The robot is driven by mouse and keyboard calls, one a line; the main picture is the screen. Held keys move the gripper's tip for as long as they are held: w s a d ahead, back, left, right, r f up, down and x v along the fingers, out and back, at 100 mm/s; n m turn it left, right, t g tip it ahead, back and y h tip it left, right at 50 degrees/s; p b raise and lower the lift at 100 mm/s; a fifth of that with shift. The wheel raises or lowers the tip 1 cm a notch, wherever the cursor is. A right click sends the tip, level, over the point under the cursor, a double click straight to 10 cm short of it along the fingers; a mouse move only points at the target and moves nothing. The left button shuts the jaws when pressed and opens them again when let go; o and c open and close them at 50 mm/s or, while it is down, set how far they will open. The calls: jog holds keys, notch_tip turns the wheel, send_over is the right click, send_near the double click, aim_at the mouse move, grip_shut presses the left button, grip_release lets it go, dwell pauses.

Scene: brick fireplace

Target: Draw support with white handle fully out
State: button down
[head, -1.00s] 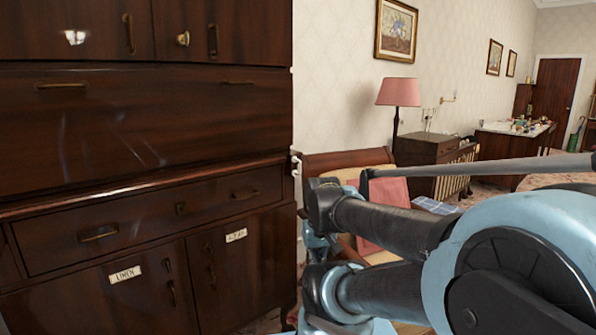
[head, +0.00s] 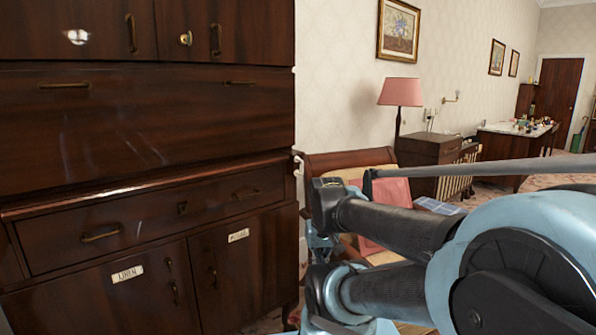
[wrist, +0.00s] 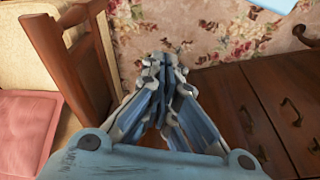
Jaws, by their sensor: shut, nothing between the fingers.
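A small white handle (head: 298,159) shows at the right edge of the dark wooden cabinet (head: 120,195), level with the ledge above the wide drawer. The support behind it is too small and edge-on to make out, and I cannot tell how far out it is. My gripper (wrist: 165,62) is shut and empty in the wrist view. It is over the flowered carpet, between a wooden chair frame and the cabinet's drawer fronts. The white handle does not clearly show in the wrist view. In the head view my arm hides the gripper.
A wooden chair (head: 330,163) with a pale cushion and pink cloth stands beside the cabinet; its frame (wrist: 80,65) is close left of my gripper. Dark drawer fronts (wrist: 275,105) are close on the right. A pink lamp (head: 401,92) stands behind. Flowered carpet (wrist: 215,35) lies clear ahead.

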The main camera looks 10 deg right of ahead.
jog(key=c, duration=2.1)
grip_release()
jog(key=o, duration=0.4)
notch_tip(320, 180, up, 3)
jog(key=shift+f, duration=0.2)
notch_tip(320, 180, up, 34)
jog(key=n+g, duration=0.2)
jog(key=n, duration=0.2)
send_over(302, 161)
notch_tip(302, 161, down, 17)
jog(key=shift+w+d+f, duration=0.1)
jog(key=shift+w+f, duration=0.05)
grip_shut()
